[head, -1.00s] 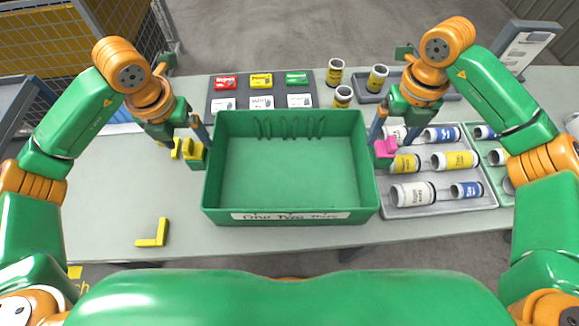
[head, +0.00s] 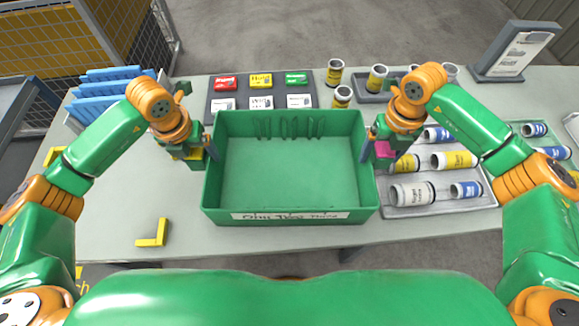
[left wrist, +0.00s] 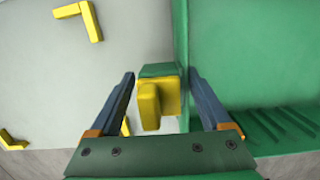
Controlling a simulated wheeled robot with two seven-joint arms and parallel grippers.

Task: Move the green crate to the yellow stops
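The green crate (head: 290,217) stands empty on the table, a label on its front wall. A yellow handle block (left wrist: 150,105) sits on its left side and a pink one (head: 383,150) on its right. My left gripper (head: 203,150) is at the left side; in the left wrist view its fingers (left wrist: 160,95) stand apart on either side of the yellow block. My right gripper (head: 377,148) is at the pink block, one finger showing apart from it over the crate wall; the other finger is hidden. Yellow L-shaped stops (head: 153,235) lie on the table left of the crate, another farther left (head: 54,156).
A grey tray of jars (head: 440,210) is close against the crate's right. A dark mat with small boxes (head: 235,99) and standing jars (head: 334,72) are behind. A blue rack (head: 110,90) is at the back left. The table (head: 130,195) left of the crate is mostly clear.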

